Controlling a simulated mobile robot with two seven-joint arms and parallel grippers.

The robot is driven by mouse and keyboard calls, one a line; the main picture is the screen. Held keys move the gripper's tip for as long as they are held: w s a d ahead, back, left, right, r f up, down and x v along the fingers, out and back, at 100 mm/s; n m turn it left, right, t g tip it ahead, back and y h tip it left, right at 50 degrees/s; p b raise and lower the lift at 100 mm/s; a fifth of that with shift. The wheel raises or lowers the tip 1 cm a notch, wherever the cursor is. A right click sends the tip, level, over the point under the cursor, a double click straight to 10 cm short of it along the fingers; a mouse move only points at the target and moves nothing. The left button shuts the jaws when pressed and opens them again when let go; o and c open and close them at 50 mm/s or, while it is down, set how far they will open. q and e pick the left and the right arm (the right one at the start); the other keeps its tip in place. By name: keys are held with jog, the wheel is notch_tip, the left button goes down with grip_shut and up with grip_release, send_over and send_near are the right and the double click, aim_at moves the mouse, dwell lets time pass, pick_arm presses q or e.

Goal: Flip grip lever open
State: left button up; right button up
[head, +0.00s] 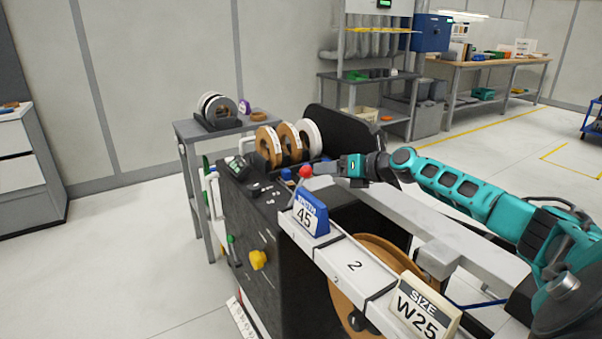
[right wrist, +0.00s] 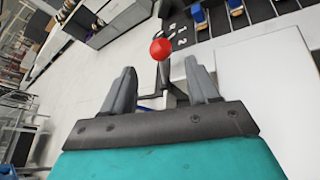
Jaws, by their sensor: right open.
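The grip lever has a red ball knob (head: 305,172) on a thin stem, at the top of the dark edge banding machine (head: 262,215). In the right wrist view the red knob (right wrist: 160,49) shows just beyond the fingertips, about midway between them, with its stem running down toward the gap. My right gripper (head: 318,171) reaches in from the right at the knob's height; in the right wrist view its two fingers (right wrist: 162,78) are apart and empty. I cannot tell whether a finger touches the lever. My left gripper is not in view.
A blue sign reading 45 (head: 311,213) stands just below the knob, and a SIZE W25 sign (head: 420,308) at the front right. Banding rolls (head: 290,142) stand behind the lever. A grey cart (head: 190,130) is behind left.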

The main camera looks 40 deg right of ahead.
aim_at(308, 171)
jog(key=b+x, duration=0.2)
jog(key=x, duration=0.8)
jog(key=shift+w+f, duration=0.1)
jog(key=shift+c, duration=0.2)
grip_shut()
dwell(0.4)
